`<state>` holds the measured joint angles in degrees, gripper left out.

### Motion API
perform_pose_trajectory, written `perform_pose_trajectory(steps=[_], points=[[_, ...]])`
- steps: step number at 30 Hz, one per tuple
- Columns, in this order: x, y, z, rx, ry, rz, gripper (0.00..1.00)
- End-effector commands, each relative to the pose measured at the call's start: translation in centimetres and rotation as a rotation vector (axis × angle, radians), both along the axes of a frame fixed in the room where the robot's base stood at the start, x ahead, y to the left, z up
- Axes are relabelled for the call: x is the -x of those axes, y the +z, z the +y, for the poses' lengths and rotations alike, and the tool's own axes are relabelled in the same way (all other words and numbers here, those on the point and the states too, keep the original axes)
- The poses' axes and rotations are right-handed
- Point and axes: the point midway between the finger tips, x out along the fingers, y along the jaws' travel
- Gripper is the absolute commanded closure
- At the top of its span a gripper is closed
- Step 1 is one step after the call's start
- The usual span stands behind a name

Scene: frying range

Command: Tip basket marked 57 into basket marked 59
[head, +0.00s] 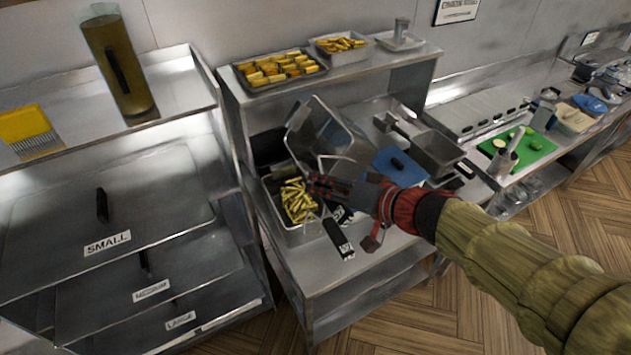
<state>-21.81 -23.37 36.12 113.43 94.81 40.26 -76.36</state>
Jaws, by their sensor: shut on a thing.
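My gripper (326,186) is in the middle of the head view, over the bench. It is shut on a metal basket (318,132), which is raised and tilted on its side. The gripper hides the part it grips. Below and to the left stands another metal basket (307,238) with yellow fries (298,201) in it. A black handle (338,238) with a white label sticks out at its front. The label is too small to read for certain, and another label is partly hidden by my gripper. I cannot see whether the tilted basket holds anything.
A shelf above carries a tray of yellow pieces (280,69) and a container of fries (341,46). To the right are an empty metal pan (438,152), a blue item (400,167) and a green board (518,148). Labelled drawers (107,242) stand at left.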

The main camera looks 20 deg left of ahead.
Motion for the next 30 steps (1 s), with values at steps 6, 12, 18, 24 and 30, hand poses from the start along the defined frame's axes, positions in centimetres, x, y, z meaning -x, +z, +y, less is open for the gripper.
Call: perform_pose_trajectory(steps=[6,12,18,24,30], points=[[-1.1,1.7,-1.0,-0.065,-0.002,0.071,1.00],[-2.2,2.4,-2.1,-0.136,-0.003,0.144,1.00],[-3.2,2.9,-3.0,-0.206,-0.003,0.215,1.00],[-4.1,3.5,-3.9,-0.271,-0.002,0.279,1.00],[-4.8,3.8,-4.6,-0.319,-0.002,0.331,1.00]])
